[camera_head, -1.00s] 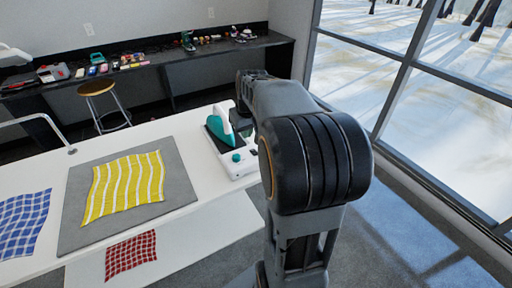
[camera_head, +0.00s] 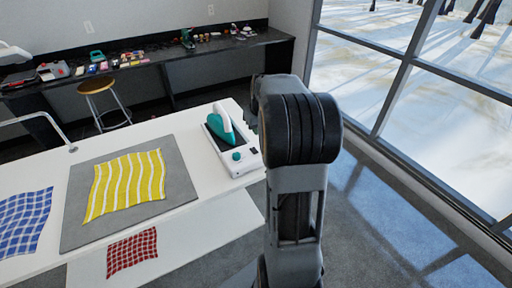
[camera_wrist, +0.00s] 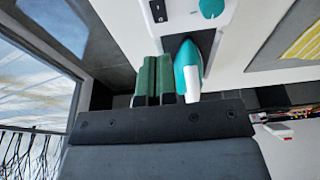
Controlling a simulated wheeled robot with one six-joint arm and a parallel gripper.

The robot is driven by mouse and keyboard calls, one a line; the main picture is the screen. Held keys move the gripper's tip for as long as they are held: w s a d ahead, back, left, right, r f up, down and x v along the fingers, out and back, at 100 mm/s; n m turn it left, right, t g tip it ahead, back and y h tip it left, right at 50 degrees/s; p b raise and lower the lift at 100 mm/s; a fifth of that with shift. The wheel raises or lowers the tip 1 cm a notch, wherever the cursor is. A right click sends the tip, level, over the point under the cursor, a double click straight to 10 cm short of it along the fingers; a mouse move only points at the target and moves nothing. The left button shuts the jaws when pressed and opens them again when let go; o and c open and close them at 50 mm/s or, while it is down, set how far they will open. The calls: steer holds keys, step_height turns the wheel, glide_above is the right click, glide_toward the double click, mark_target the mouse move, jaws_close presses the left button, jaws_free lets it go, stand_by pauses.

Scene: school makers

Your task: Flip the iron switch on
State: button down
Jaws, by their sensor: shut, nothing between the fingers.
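A teal and white iron (camera_head: 220,124) rests on its white station (camera_head: 245,167) at the right end of the white table. The station has a teal dial (camera_head: 236,156) and a small black switch (camera_head: 253,150) to its right. In the wrist view the switch (camera_wrist: 158,10) is at the top, left of the dial (camera_wrist: 211,8), and the iron (camera_wrist: 188,68) is right of my fingers. My gripper (camera_wrist: 154,62) has green fingers, shut and empty, apart from the switch in the picture. In the head view my arm hides the gripper. The switch's position is too small to tell.
A grey mat (camera_head: 182,188) with a yellow striped cloth (camera_head: 125,184) lies left of the station. A blue checked cloth (camera_head: 24,222) and a red checked cloth (camera_head: 132,252) lie nearby. A stool (camera_head: 98,90) and a dark bench stand behind. Windows line the right.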

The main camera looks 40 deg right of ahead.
mark_target(255, 151)
steer(key=x, duration=0.5)
steer(key=s+x, duration=0.1)
steer(key=x, duration=0.2)
steer(key=shift+w+f+p, duration=0.1)
steer(key=shift+f+p, duration=0.15)
steer(key=shift+p, duration=0.15)
steer(key=shift+f, duration=0.75)
steer(key=shift+a, duration=0.1)
